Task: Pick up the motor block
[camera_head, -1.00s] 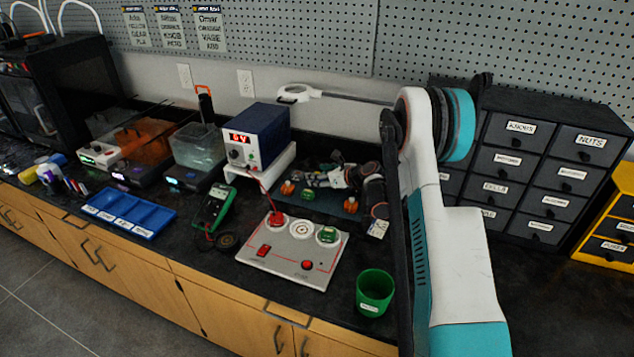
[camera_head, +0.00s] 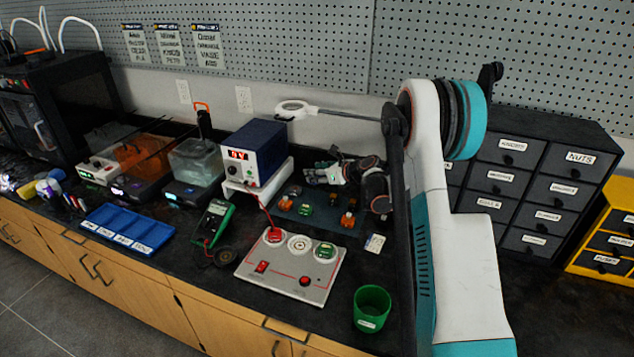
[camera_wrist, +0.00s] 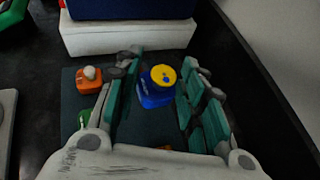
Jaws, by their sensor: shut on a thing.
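A blue block with a yellow round top (camera_wrist: 157,88) sits between the fingers of my gripper (camera_wrist: 163,62) in the wrist view. It is the likely motor block, though I see no label on it. My gripper is shut on it, above the dark mat (camera_wrist: 69,99). In the head view my gripper (camera_head: 322,172) is over the back of the mat (camera_head: 322,219), in front of the wall. I cannot make out the blue block there, and the wrist parts hide some of that area.
Orange blocks (camera_head: 347,220) and a green block (camera_head: 305,210) lie on the mat. The power supply (camera_head: 256,150) stands on a white riser to its left. A white board with round sockets (camera_head: 285,280) and a green cup (camera_head: 372,308) are in front. Dark drawers (camera_head: 540,180) stand at right.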

